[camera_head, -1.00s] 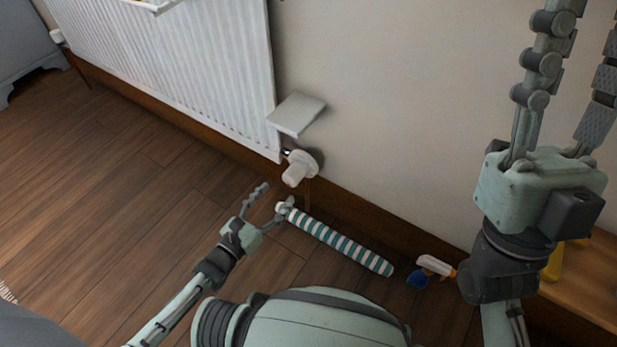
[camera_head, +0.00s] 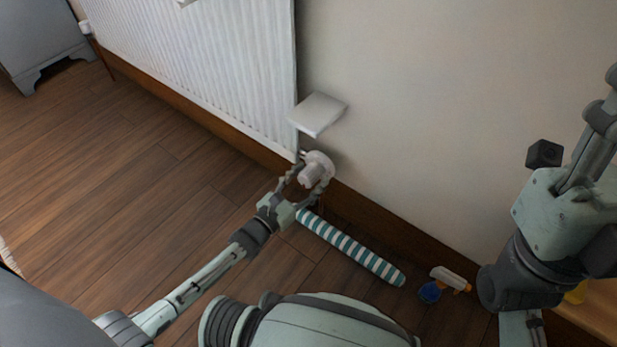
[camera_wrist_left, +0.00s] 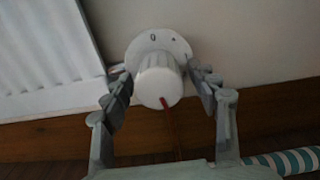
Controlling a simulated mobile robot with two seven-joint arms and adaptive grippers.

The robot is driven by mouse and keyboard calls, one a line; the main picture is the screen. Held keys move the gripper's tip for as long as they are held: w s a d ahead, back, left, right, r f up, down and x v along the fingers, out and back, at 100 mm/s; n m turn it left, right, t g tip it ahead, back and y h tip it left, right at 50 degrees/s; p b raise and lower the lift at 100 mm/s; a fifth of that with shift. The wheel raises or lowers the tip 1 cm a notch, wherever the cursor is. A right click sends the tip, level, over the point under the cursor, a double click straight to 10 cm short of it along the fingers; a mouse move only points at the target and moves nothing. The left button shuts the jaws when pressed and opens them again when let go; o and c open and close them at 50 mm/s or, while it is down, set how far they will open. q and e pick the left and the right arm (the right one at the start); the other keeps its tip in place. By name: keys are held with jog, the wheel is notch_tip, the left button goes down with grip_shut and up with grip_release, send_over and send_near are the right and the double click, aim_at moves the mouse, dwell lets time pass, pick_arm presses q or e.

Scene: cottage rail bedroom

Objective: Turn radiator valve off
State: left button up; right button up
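The radiator valve is a white knob (camera_head: 309,177) on a round white plate, low on the wall beside the radiator's lower right corner. In the left wrist view the knob (camera_wrist_left: 158,84) faces me, with a red mark on its lower edge. My left gripper (camera_head: 306,181) is open, with one finger on each side of the knob; in the left wrist view narrow gaps seem to show.
The white ribbed radiator (camera_head: 220,70) is on the wall at left. A small white shelf (camera_head: 318,114) juts out above the valve. A teal-striped roll (camera_head: 352,248) and a spray bottle (camera_head: 445,284) lie on the floor below. The wooden floor at left is clear.

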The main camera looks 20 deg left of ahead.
pick_arm(q)
jog(key=c, duration=1)
